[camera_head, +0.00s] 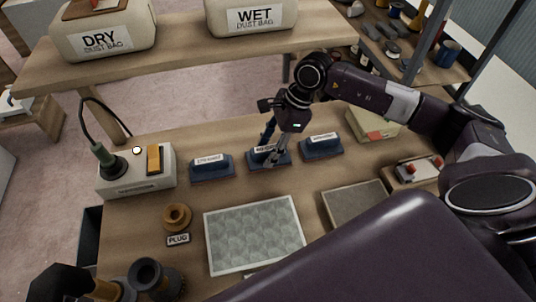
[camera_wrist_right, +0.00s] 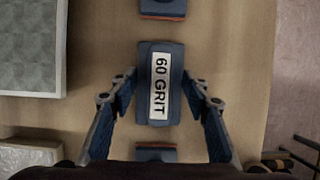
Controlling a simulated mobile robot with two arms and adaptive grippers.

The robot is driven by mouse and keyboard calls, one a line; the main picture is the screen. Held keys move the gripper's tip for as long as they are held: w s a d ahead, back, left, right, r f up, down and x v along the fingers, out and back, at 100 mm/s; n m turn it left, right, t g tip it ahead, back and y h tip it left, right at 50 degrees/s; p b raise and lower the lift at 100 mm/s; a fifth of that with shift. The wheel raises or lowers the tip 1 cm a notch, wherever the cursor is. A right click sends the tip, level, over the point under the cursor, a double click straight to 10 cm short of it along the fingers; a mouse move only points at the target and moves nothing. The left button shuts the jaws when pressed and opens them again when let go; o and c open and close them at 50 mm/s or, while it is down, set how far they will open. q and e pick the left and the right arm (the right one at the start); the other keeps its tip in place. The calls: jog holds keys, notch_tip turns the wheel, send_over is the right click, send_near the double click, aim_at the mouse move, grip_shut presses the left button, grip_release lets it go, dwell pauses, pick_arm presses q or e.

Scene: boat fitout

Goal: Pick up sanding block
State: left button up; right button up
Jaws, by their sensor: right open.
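Three blue sanding blocks stand in a row on the wooden bench: a left one (camera_head: 212,167), a middle one (camera_head: 256,162) and a right one (camera_head: 321,148). My right gripper (camera_head: 270,148) is over the middle block and partly hides it. In the right wrist view, the sanding block labelled 60 GRIT (camera_wrist_right: 160,83) lies between the two open fingers of this gripper (camera_wrist_right: 160,100). A gap shows on each side, and the gripper holds nothing. Parts of the other two blocks show above and below it there.
A grey textured panel (camera_head: 254,234) and a smaller panel (camera_head: 354,203) lie in front of the blocks. A switch box (camera_head: 136,180) with a cable stands left. A ring-shaped plug (camera_head: 176,217) sits near its label. A shelf with dust bags (camera_head: 103,32) is behind.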

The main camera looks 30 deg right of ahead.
jog(key=shift+f, duration=0.1)
jog(key=shift+c, duration=0.5)
grip_shut()
jog(key=shift+r, duration=0.25)
jog(key=shift+s, duration=0.1)
jog(key=s+a+r+b, duration=0.3)
jog(key=s+r, duration=0.5)
jog(key=s, duration=0.5)
jog(key=shift+s+a+b, duration=0.15)
jog(key=shift+a+b, duration=0.05)
jog(key=shift+b, duration=0.35)
